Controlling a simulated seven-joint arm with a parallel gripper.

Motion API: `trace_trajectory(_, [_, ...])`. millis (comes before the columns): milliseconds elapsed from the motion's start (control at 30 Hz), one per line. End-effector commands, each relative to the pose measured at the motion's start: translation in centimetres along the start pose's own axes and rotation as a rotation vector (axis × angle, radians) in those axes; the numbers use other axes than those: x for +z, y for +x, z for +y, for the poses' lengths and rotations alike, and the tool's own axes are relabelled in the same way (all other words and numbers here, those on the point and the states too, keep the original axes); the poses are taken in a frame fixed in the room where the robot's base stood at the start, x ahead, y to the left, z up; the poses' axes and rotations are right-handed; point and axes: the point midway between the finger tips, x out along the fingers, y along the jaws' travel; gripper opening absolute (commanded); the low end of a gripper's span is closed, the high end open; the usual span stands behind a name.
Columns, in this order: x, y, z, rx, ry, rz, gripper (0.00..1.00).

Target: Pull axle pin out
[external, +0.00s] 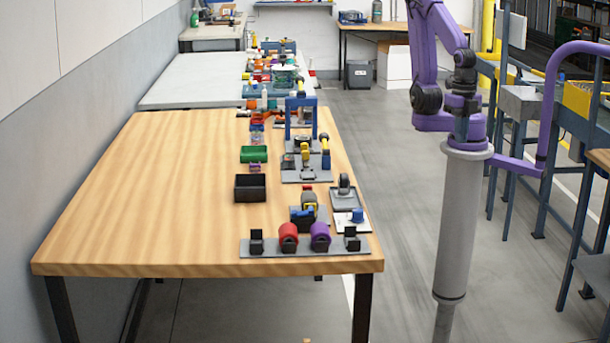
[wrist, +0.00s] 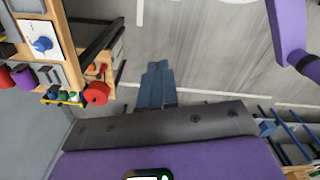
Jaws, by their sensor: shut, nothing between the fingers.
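A grey fixture plate (external: 268,249) lies at the front right end of the wooden table (external: 150,200). It carries a red roller (external: 289,235), a purple roller (external: 320,236) and a black upright bracket at each end. I cannot make out an axle pin apart from these parts. The red roller (wrist: 6,78) and purple roller (wrist: 25,78) also show at the left edge of the wrist view. My gripper (wrist: 157,68), with blue-grey fingers, is shut and empty. It points at the grey floor, clear of the table and the rollers. It is out of sight in the external view.
The table's left half is clear. Blue-legged benches (external: 545,190) stand at right.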

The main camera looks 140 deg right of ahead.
Motion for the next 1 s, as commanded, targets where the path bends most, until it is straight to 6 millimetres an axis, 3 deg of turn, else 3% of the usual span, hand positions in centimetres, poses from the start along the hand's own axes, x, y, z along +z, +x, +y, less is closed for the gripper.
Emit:
trace_trajectory(267, [0.0,0.0,0.0,0.000,0.000,0.000,0.00])
trace_trajectory(300, [0.0,0.0,0.0,0.000,0.000,0.000,0.07])
trace_trajectory(433, [-0.3,-0.1,0.5,0.001,0.007,-0.001,0.49])
trace_trajectory(467, [-0.5,-0.1,0.7,0.001,0.011,-0.001,0.55])
trace_trajectory(533, [-1.1,-0.3,1.7,0.003,0.025,-0.003,0.55])
trace_trajectory(800, [-3.4,-1.3,8.9,0.009,0.087,-0.010,0.55])
trace_trajectory(1000, [-3.2,-1.9,15.3,0.012,0.132,-0.016,0.55])
